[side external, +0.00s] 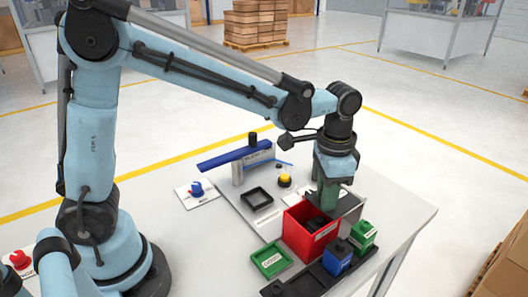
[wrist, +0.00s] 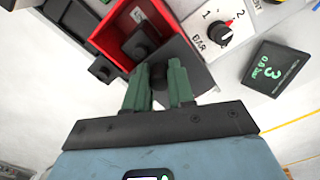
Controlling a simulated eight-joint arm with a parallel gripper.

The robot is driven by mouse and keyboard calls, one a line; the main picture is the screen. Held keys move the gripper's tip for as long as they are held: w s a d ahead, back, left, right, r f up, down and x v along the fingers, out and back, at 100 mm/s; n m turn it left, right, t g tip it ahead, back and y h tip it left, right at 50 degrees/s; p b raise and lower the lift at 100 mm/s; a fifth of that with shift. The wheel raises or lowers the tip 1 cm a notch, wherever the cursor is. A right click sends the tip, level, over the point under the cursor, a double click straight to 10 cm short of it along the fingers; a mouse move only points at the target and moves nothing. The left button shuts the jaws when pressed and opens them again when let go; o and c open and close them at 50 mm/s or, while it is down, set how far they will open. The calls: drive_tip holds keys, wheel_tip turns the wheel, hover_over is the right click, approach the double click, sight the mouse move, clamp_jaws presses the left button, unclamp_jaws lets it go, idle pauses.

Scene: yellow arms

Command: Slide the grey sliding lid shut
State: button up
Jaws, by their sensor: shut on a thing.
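The grey sliding lid (wrist: 203,72) is a flat dark-grey plate at the edge of the red box (wrist: 108,38) in the wrist view. The box is partly open, with dark blocks (wrist: 140,44) visible inside. In the side view, the red box (side external: 298,240) stands near the table's front right, and the lid (side external: 351,204) shows behind my gripper. My gripper (wrist: 158,82) has its green fingers shut on the lid's dark knob, which is mostly hidden between them. In the side view, my gripper (side external: 325,207) points down at the back of the red box.
A green block (side external: 363,237) and a blue block (side external: 338,258) stand close right of the box. A green tray (side external: 271,260) lies at its left front. A yellow button (side external: 285,181) and a black tray (side external: 257,199) are behind. A dial panel (wrist: 215,38) is beside the lid.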

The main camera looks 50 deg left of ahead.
drive_tip(key=shift+s, duration=1)
drive_tip(key=shift+s, duration=1.3)
idle(0.4)
